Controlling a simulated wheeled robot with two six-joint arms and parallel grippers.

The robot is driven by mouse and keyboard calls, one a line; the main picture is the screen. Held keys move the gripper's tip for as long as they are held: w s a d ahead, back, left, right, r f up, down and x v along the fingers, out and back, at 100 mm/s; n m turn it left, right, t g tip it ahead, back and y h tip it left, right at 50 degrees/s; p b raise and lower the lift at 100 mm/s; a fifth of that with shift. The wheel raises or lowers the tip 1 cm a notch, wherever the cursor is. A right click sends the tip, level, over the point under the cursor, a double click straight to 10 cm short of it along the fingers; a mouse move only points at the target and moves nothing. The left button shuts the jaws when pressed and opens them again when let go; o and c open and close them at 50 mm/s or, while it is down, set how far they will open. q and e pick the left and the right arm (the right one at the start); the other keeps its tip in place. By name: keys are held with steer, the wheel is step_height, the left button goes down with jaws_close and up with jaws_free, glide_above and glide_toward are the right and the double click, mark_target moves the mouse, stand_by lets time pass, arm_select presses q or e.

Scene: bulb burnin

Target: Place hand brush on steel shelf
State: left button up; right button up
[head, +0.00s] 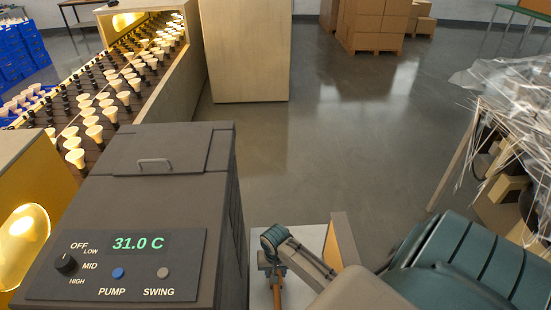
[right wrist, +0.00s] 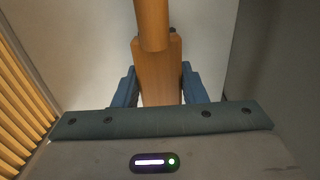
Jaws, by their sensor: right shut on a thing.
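My right gripper (head: 270,262) reaches in from the lower right of the head view, pointing down. In the right wrist view its blue fingers (right wrist: 160,88) are shut on the wooden handle of the hand brush (right wrist: 152,25). A bit of the orange-brown handle also shows below the gripper in the head view (head: 277,294). The bristles cannot be made out. A pale grey flat surface (head: 312,238) lies below and behind the gripper; I cannot tell whether it is the steel shelf, or whether the brush touches it. My left gripper is not in view.
A dark cooler box (head: 150,210) with a 31.0 C display stands close left of the gripper. A wooden panel (head: 345,240) rises just right of it. A bulb rack (head: 110,85), a tall beige cabinet (head: 245,50) and stacked cartons (head: 375,25) stand farther off. The middle floor is clear.

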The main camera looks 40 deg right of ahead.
steer(key=shift+f, duration=0.55)
steer(key=o, duration=0.9)
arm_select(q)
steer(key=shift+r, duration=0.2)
arm_select(e)
steer(key=shift+o, duration=0.2)
step_height(320, 180, up, 11)
steer(key=b, duration=0.3)
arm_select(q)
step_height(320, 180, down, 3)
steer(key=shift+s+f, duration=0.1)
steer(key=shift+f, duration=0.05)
arm_select(e)
steer(key=shift+r, duration=0.6)
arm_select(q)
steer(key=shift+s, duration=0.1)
arm_select(e)
steer(key=shift+s+f, duration=0.1)
steer(key=shift+s, duration=0.05)
